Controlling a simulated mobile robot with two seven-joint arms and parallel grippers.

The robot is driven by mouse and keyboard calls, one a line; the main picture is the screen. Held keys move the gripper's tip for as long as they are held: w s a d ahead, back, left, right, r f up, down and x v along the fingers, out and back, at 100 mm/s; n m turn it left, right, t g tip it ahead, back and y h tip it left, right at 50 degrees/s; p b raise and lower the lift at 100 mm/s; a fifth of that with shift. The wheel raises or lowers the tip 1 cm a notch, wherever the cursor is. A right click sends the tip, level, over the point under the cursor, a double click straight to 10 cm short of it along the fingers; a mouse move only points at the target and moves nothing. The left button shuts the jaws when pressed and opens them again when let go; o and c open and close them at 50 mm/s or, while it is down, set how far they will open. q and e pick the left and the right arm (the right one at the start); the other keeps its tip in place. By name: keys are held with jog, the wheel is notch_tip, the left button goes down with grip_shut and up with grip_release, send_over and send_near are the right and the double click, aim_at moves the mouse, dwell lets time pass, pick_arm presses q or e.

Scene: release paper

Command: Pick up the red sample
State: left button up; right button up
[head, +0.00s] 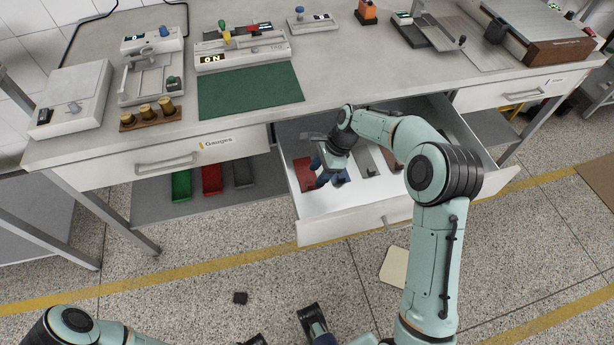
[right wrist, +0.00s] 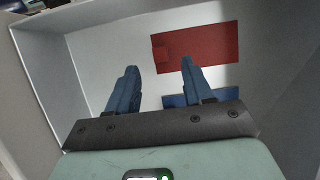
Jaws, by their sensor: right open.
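The red sample (head: 306,174) is a flat red piece lying at the left side of the open white drawer. It also shows in the right wrist view (right wrist: 205,46), beyond my fingertips, with a small raised block at its left end. My right gripper (head: 328,181) is inside the drawer, beside the red sample in the head view. Its blue fingers are apart with nothing between them in the right wrist view (right wrist: 159,67). My left arm shows at the bottom left of the head view. A dark and teal part of mine sits at the bottom middle, and its fingers cannot be made out.
The open drawer (head: 312,236) also holds a blue piece (right wrist: 175,101) and grey pieces (head: 367,160). Its walls surround my right gripper. Green (head: 181,185), red (head: 212,179) and grey (head: 243,173) trays stand on the shelf below. Instruments crowd the worktop (head: 330,88).

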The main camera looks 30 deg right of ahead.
aim_at(311, 183)
jog(key=x, duration=0.4)
jog(key=shift+w+a+f+b, duration=0.15)
jog(key=shift+a+b, duration=0.05)
jog(key=shift+b, duration=0.1)
grip_shut()
